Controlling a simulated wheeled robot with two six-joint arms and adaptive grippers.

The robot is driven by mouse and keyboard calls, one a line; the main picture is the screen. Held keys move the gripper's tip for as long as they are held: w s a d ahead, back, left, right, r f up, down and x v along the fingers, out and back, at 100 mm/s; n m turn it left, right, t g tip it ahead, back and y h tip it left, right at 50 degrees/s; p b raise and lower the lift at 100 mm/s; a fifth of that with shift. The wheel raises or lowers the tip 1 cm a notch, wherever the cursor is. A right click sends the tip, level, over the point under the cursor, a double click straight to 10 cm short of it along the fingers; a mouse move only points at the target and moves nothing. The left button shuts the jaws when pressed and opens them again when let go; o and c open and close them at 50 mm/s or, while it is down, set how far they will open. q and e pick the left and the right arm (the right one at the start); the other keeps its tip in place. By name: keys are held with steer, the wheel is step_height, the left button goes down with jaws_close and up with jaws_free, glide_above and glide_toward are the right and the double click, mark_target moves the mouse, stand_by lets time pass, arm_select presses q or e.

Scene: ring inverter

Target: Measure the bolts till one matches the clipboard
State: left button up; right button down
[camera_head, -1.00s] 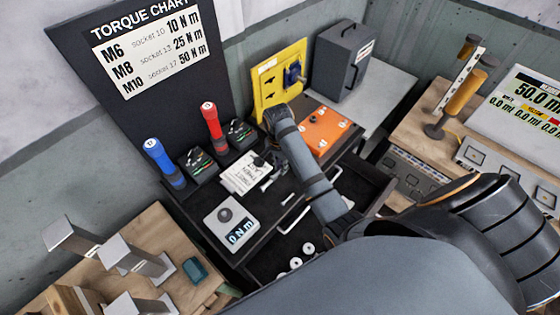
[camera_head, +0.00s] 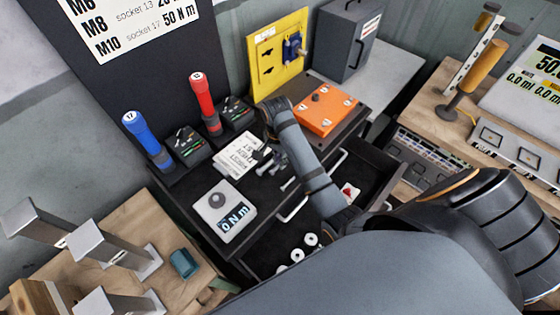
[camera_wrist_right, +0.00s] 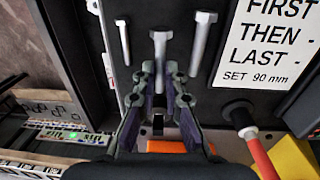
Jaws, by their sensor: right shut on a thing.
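My right gripper (camera_head: 264,138) is over the black bench top, pointing down at a group of silver bolts (camera_head: 263,167). In the right wrist view its fingers (camera_wrist_right: 160,78) are shut on the middle bolt (camera_wrist_right: 160,42), whose head points away from the fingers. A thinner bolt (camera_wrist_right: 123,42) lies to the left and another bolt (camera_wrist_right: 203,40) to the right, both apart from the fingers. A white printed sheet (camera_head: 241,154) lies beside the bolts; the wrist view reads FIRST, THEN, LAST, SET 90 mm on it (camera_wrist_right: 270,40). My left gripper is out of view.
A grey gauge (camera_head: 224,212) reads 0 N m. Blue (camera_head: 146,137) and red (camera_head: 205,101) torque wrenches stand behind. An orange box (camera_head: 325,109) and yellow panel (camera_head: 277,57) are at the back. An open drawer (camera_head: 375,185) lies right of my forearm.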

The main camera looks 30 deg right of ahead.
steer(key=shift+f, duration=2)
steer(key=c, duration=1.3)
jaws_free()
steer(key=shift+c, duration=0.2)
steer(key=shift+r, duration=0.1)
